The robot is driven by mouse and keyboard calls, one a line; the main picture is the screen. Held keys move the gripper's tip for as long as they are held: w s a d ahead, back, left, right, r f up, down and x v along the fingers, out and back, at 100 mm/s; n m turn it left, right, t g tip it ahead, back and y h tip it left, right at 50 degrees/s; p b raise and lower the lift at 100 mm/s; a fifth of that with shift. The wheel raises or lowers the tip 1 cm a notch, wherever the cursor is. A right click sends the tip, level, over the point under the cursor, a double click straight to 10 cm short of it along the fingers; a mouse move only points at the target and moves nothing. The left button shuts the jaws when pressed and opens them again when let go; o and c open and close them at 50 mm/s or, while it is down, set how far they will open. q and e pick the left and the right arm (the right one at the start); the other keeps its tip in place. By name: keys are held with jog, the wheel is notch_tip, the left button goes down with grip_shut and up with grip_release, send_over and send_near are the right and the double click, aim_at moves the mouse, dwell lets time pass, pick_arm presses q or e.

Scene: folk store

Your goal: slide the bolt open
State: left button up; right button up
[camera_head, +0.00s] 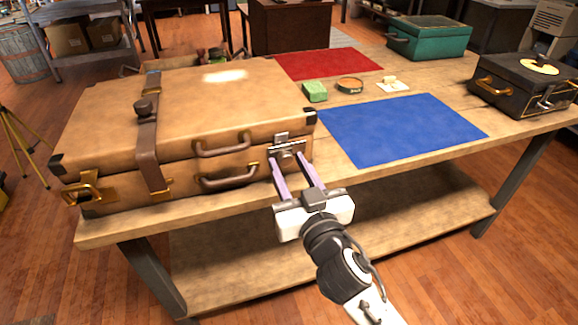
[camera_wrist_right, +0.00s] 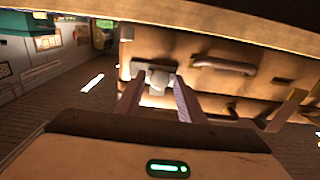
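The large tan suitcase (camera_head: 190,105) lies closed on the wooden workbench, with two brown handles on its front. A small metal bolt with a round knob (camera_head: 287,157) sits at the right end of its front, near the seam. The knob also shows in the right wrist view (camera_wrist_right: 159,80), in front of a dark plate. My right gripper (camera_head: 287,160) reaches up to it from the front, its purple fingers apart, one on each side of the knob. I cannot see clear contact with the knob. My left gripper is out of view.
A blue mat (camera_head: 400,128) lies right of the suitcase, with a green block (camera_head: 314,91) and a small round tin (camera_head: 350,85) behind it. A black case (camera_head: 525,85) and a teal box (camera_head: 428,37) stand further right. A lower shelf (camera_head: 350,240) runs under the bench.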

grip_shut()
jog(key=shift+w+d+p, duration=0.3)
jog(key=shift+d, duration=0.6)
jog(key=shift+w+d+p, duration=0.25)
jog(key=shift+d+p, duration=0.05)
jog(key=shift+d, duration=0.55)
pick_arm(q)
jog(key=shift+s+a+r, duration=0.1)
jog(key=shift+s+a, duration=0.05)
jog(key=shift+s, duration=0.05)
pick_arm(e)
jog(key=shift+o, duration=0.9)
grip_release()
jog(key=shift+d, duration=0.1)
jog(key=shift+o, duration=0.5)
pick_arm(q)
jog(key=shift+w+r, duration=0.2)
pick_arm(e)
jog(key=v, duration=1)
